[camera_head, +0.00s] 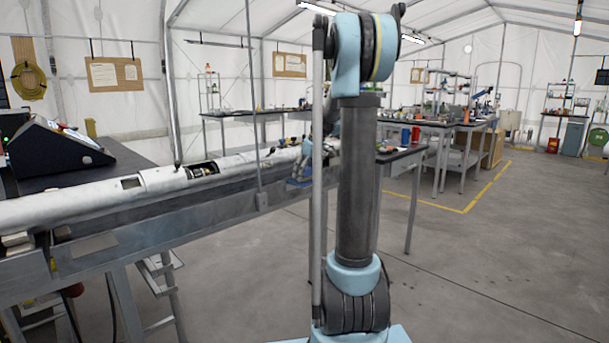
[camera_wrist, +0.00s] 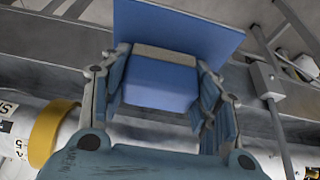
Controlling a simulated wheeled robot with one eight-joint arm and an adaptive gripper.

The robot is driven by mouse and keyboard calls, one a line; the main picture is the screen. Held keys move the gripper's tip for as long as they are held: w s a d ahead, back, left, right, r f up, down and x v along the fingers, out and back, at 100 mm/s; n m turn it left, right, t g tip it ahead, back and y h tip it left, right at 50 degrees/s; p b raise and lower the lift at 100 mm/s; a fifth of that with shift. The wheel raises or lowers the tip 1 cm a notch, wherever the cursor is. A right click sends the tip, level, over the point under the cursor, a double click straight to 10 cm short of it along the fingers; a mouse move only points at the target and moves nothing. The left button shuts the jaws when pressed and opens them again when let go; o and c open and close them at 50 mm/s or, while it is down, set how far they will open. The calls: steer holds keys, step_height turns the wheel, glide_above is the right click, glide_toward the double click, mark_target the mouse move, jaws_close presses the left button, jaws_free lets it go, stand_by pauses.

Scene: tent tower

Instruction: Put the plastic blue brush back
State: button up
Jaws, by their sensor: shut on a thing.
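The blue plastic brush (camera_wrist: 160,85) fills the upper middle of the wrist view. It has a blue block, a grey-beige band and a wider flat blue part beyond. My gripper (camera_wrist: 160,65) has a finger on each side of it and is shut on it. In the head view the gripper (camera_head: 303,168) is partly hidden behind my arm, beside the long white tube, and the brush shows only as a small dark blue patch below it.
The long white tube (camera_head: 95,199) lies on a grey metal frame (camera_head: 150,241) and has an open section. A yellow ring (camera_wrist: 50,133) goes around it in the wrist view. A dark table (camera_head: 398,153) with small items stands behind my arm. The floor at right is clear.

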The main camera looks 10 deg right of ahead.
steer(key=shift+s+f, duration=0.2)
steer(key=shift+f, duration=0.05)
steer(key=o, duration=1.1)
steer(key=shift+f, duration=0.1)
steer(key=shift+c, duration=0.2)
steer(key=shift+o, duration=0.7)
steer(key=shift+w+f, duration=0.15)
steer(key=shift+w, duration=0.05)
steer(key=shift+r, duration=0.2)
steer(key=shift+r, duration=0.2)
steer(key=v, duration=1.7)
steer(key=shift+r, duration=0.4)
